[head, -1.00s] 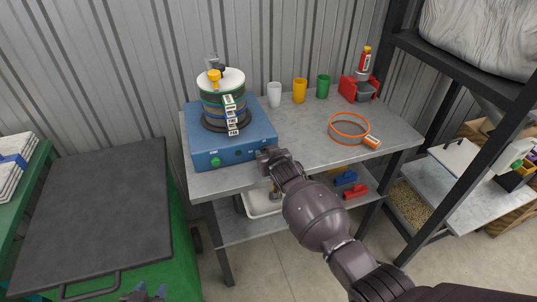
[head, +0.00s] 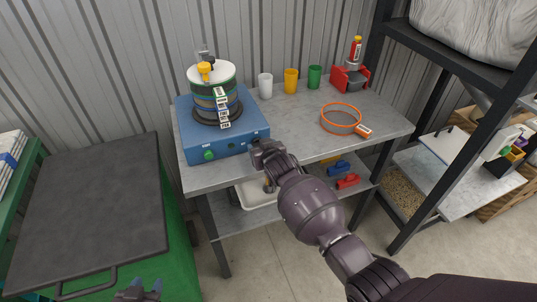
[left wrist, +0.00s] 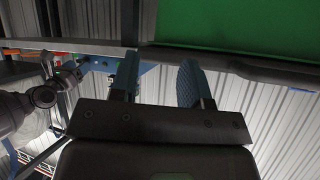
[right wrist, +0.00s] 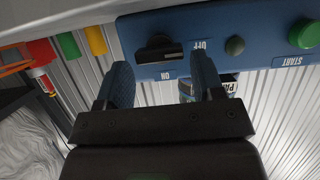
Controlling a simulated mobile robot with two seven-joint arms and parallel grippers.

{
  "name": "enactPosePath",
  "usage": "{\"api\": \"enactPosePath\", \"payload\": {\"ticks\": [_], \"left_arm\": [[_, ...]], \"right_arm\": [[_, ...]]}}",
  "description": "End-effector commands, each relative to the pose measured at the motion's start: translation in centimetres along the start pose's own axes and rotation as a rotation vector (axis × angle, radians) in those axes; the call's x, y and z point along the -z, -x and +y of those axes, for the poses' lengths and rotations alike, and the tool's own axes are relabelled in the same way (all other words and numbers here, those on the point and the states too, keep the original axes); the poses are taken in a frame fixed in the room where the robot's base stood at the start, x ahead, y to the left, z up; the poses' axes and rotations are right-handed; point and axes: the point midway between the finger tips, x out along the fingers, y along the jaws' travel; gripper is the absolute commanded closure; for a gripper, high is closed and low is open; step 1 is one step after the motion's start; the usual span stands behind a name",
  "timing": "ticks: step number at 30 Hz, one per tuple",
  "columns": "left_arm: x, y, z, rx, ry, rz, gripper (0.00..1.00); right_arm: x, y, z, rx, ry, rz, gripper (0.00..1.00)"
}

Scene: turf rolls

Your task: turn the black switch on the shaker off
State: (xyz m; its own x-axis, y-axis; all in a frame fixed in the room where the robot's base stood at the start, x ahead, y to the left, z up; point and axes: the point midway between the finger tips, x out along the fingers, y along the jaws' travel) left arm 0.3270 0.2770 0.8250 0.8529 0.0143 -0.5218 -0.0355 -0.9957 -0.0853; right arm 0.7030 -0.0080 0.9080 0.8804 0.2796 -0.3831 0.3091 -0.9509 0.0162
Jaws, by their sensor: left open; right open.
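The blue shaker (head: 247,140) stands on the left of the grey bench with a sieve stack on top. In the right wrist view its panel (right wrist: 270,30) appears upside down. The black switch (right wrist: 158,50) is a rotary knob with a bar handle, between labels OFF and ON; which one it points to I cannot tell for sure. My right gripper (right wrist: 163,78) is open and empty in front of the switch, apart from it as far as I can see. In the head view the right hand hides the switch. My left gripper (left wrist: 160,70) is open and empty; it also shows in the head view (head: 139,287).
A green button (right wrist: 304,33) and a small dark button (right wrist: 235,45) share the panel. Cups, including a green cup (head: 314,77), and an orange ring (head: 341,118) stand on the bench (head: 290,130). A dark-topped green box (head: 90,210) is at left.

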Motion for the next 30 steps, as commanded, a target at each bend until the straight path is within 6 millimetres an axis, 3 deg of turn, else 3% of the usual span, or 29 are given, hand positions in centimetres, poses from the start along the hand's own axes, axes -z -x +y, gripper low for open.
{"api": "enactPosePath", "payload": {"ticks": [18,30], "left_arm": [[1.8,0.6,-0.1,-0.001,-0.001,0.010,0.57],[1.1,1.0,-0.2,0.001,0.000,-0.003,0.57]], "right_arm": [[0.0,8.1,0.0,0.000,0.000,-0.001,0.38],[0.0,9.6,0.0,0.000,0.000,-0.002,0.38]]}}
